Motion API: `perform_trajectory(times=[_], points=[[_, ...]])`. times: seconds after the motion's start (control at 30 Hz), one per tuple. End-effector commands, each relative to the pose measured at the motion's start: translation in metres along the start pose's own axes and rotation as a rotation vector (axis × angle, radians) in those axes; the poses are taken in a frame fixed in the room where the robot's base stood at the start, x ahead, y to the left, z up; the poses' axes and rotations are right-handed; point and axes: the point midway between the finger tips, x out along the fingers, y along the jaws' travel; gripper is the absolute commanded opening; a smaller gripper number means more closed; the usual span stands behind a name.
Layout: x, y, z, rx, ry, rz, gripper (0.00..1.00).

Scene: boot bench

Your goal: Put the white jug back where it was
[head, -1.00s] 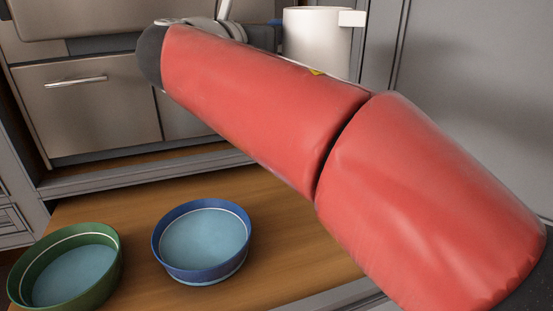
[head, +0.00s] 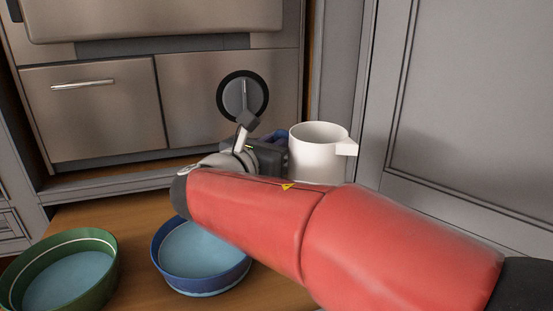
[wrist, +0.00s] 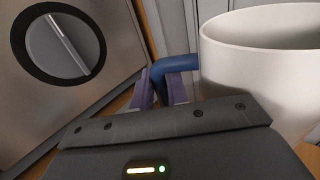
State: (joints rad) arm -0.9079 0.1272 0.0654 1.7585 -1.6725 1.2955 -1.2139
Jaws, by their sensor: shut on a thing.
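The white jug (head: 318,155) is upright at the right end of the bench, in front of the grey panels. It also fills the right of the wrist view (wrist: 265,75), where its blue handle (wrist: 175,64) points left. My gripper (wrist: 165,88) is shut on the blue handle, with purple fingertips on either side of it. In the head view my gripper (head: 272,148) is left of the jug and partly hidden by my wrist. The jug's base is hidden behind my red arm, so I cannot tell whether it touches the bench top.
A blue bowl (head: 158,262) and a green bowl (head: 108,262) stand on the wooden bench top (head: 130,222) at the left. A metal front with a round dial (head: 232,95) is behind my gripper. A grey panelled door (head: 470,110) is at the right.

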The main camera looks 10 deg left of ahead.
Motion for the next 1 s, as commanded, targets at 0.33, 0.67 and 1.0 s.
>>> perform_trajectory(times=[0.33, 0.67, 1.0], points=[[0.0, -0.001, -0.031, -0.001, -0.002, 0.001, 0.0], [0.0, -0.001, -0.034, -0.002, 0.002, 0.0, 0.37], [0.0, -0.001, -0.037, -0.001, 0.001, 0.001, 0.37]])
